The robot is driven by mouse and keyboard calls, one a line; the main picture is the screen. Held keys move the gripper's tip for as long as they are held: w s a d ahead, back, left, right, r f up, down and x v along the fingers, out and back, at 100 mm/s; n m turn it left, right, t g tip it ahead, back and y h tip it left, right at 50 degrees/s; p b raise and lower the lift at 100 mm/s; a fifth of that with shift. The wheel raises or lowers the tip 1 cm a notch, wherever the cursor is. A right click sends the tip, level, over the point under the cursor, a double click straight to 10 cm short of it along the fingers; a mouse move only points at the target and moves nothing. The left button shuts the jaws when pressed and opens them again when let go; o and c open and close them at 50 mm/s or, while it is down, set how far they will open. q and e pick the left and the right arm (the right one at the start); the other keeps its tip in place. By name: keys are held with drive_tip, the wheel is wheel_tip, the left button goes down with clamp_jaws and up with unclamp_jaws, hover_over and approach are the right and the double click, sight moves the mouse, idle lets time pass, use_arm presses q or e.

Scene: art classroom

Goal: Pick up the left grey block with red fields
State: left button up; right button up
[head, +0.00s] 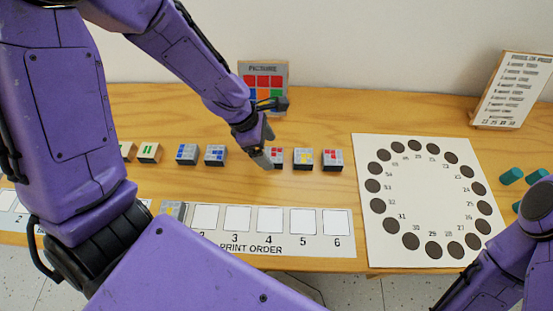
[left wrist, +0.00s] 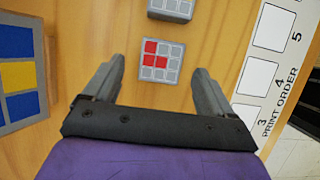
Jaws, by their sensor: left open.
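The left grey block with red fields (head: 278,156) stands on the wooden table in the head view, partly hidden by my left gripper (head: 267,154). In the left wrist view this block (left wrist: 162,61) shows a grid face with several red fields. It lies between and just beyond the two fingertips of my left gripper (left wrist: 159,72), which is open and empty. Another grey block with red fields (head: 332,160) stands further right. Between them is a grey block with yellow fields (head: 303,159). My right arm shows at the lower right, its gripper out of view.
Two grey blocks with blue fields (head: 187,154) and a wooden block with green marks (head: 149,152) stand to the left. A picture card (head: 263,72) stands behind the gripper. A print-order strip (head: 300,250) lies in front; a board with dark circles (head: 365,240) lies right.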

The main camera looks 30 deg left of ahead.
sight(273, 153)
use_arm(q)
drive_tip(key=x, duration=0.3)
drive_tip(key=shift+w+b, duration=0.2)
drive_tip(key=shift+b, duration=0.1)
drive_tip(key=shift+s+r, duration=0.1)
drive_tip(key=shift+r, duration=0.05)
drive_tip(key=c, duration=1.1)
